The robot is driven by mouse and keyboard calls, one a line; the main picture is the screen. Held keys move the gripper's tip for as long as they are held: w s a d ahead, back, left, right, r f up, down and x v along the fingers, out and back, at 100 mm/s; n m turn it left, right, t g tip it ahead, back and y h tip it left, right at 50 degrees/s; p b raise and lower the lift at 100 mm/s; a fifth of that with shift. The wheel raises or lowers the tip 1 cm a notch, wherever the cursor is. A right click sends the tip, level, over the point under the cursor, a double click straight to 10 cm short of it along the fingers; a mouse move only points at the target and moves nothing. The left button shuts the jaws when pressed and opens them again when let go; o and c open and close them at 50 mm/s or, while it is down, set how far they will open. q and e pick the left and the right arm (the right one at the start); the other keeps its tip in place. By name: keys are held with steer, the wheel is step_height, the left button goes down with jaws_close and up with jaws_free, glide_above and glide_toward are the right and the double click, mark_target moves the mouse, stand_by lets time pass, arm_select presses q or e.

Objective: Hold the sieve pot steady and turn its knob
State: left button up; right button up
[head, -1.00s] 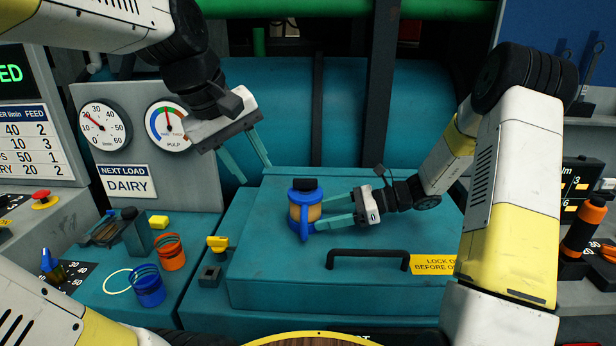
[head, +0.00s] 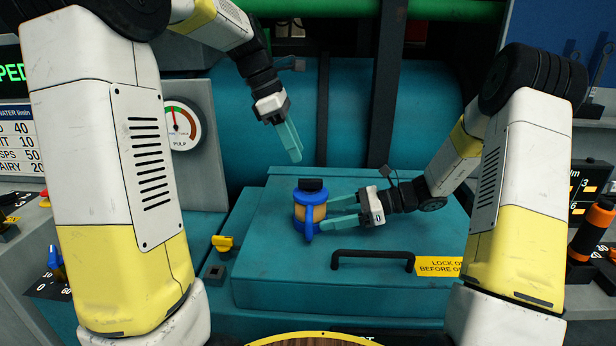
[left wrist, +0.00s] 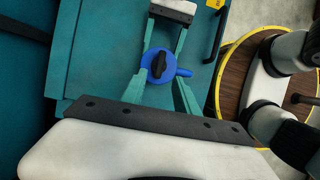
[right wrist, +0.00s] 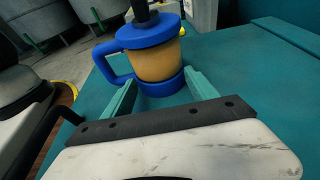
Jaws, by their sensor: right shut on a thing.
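The sieve pot (head: 299,213) stands upright on the teal lid, with blue bands, an orange-tan middle and a blue side handle. Its black knob (head: 311,184) is on top; it also shows from above in the left wrist view (left wrist: 158,65). My right gripper (head: 327,212) is shut on the pot, coming from the right, its fingers at the pot's lower part in the right wrist view. My left gripper (head: 297,158) is open and empty, pointing down above the pot, apart from the knob. In the left wrist view its fingers straddle the view of the pot.
A black bar handle (head: 373,256) and a yellow label (head: 438,266) are on the lid in front of my right gripper. A yellow-topped peg (head: 222,242) stands left of the lid. A round wooden surface (head: 312,340) with a yellow rim is at the bottom.

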mark_target(309, 179)
arm_select(q)
steer(key=x, duration=0.8)
steer(key=shift+d+f, duration=0.1)
steer(key=shift+f, duration=0.1)
jaws_close()
